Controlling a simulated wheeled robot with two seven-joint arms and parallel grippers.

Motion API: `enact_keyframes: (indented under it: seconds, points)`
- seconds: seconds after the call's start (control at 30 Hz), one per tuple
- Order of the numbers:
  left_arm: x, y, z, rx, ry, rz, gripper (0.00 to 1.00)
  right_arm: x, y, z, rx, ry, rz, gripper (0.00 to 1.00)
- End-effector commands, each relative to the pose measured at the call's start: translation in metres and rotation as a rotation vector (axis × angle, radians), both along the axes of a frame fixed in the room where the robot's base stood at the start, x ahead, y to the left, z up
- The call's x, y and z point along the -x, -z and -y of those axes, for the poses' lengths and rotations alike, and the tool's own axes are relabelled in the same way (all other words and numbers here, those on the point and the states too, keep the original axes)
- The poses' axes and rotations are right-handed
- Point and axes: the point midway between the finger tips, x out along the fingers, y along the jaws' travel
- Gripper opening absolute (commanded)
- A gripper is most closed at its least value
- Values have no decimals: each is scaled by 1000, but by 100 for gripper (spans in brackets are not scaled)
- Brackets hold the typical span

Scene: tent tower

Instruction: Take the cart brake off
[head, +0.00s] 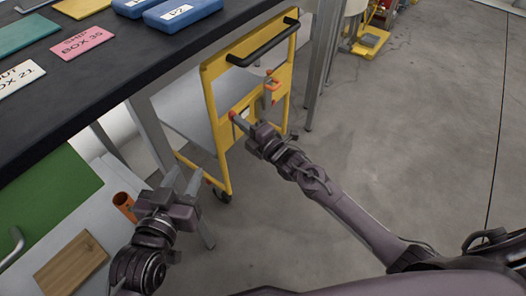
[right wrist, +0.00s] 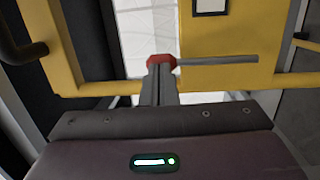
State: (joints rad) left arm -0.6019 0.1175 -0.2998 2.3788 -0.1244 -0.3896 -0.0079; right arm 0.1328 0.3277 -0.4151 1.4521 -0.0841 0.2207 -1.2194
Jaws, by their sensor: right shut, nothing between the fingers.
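The cart (head: 213,106) has a yellow frame and a black handle (head: 264,43), and stands partly under the dark table. A lever with a red knob (right wrist: 161,60) and a grey bar (right wrist: 218,60) lies across the cart's yellow panel (right wrist: 225,35) in the right wrist view. The red knob also shows in the head view (head: 233,115). My right gripper (head: 241,121) is shut and empty, its fingertips at the knob; I cannot tell whether they touch it. My left gripper (head: 185,178) is open and empty, left of the cart's lower frame.
An orange-and-grey fitting (head: 271,86) is on the cart's right side. An orange cup (head: 124,203) stands beside my left gripper. Grey floor (head: 400,130) is clear on the right.

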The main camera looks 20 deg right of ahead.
Motion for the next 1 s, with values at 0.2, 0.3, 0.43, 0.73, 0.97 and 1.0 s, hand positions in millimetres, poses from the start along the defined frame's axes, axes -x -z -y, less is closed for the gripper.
enact_keyframes:
  seconds: [0.2, 0.3, 0.43, 0.73, 0.97, 1.0]
  points:
    - [1, 3, 0, -5, 1, -12, 36, -3, -2, -3, 0, 0, 1, 0]
    - [1, 3, 0, -6, 0, -15, 36, -4, -3, -4, 0, 0, 2, 0]
    - [1, 4, 0, -7, 2, -18, 36, -5, -4, -4, -1, 0, 4, 0]
    - [1, 4, 0, -8, 2, -19, 36, -7, -7, -5, -3, 0, 8, 0]
    - [1, 4, 0, -6, 1, -19, 36, -7, -8, -5, -5, 0, 11, 0]
    - [1, 4, 0, -6, 1, -19, 36, -7, -9, -5, -5, 0, 11, 0]
